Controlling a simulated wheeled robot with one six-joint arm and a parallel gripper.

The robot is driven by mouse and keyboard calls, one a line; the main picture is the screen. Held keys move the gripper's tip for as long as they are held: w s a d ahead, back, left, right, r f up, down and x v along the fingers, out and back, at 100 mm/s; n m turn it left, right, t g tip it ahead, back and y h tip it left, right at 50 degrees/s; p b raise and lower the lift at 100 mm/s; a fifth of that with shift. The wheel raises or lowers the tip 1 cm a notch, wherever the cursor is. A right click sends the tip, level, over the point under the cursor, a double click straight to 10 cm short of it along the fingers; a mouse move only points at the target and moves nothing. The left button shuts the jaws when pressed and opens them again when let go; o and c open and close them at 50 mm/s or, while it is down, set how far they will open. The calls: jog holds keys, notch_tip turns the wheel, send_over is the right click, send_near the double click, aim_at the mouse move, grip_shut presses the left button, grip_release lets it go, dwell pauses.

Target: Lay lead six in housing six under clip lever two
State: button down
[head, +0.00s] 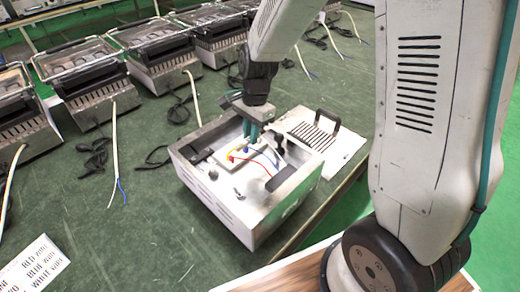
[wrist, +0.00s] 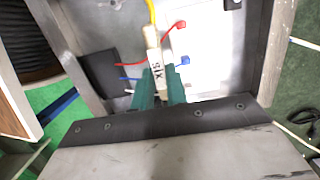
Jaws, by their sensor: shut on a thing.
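My gripper (head: 252,131) points down into the open metal housing (head: 245,222) in the head view. In the wrist view its teal fingers (wrist: 160,88) are shut around a narrow white piece marked SIX (wrist: 153,62). A yellow wire (wrist: 151,12) runs from the far end of this piece. Red-tipped (wrist: 180,26) and blue-tipped (wrist: 184,60) parts lie just right of it. Red (wrist: 130,64) and blue (wrist: 129,78) wire ends show on its left. I cannot tell which part is clip lever two. The fingers hide the near end of the piece.
A slotted plate with a black handle (head: 328,120) lies right of the housing. Several similar units stand in a row behind, with loose cables (head: 115,150) on the green bench. A wire-label card (head: 35,268) lies at lower left. The housing walls surround my fingers closely.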

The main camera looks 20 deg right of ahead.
send_near(260, 160)
jog(key=a+f, duration=0.1)
jog(key=s+a+f, duration=0.1)
jog(key=a+f, duration=0.2)
jog(key=f, duration=0.1)
jog(key=shift+s+a, duration=0.3)
jog(key=shift+s, duration=0.1)
jog(key=shift+d+f, duration=0.1)
jog(key=shift+f, duration=0.05)
jog(key=d, duration=0.1)
jog(key=w+d, duration=0.1)
jog(key=d, duration=0.1)
jog(key=shift+w+d+f, duration=0.2)
jog(key=shift+d+f, duration=0.1)
jog(key=shift+d, duration=0.05)
jog(key=shift+f, duration=0.25)
jog(key=shift+a+f, duration=0.1)
jog(key=shift+f, duration=0.1)
jog(key=c, duration=1.4)
grip_release()
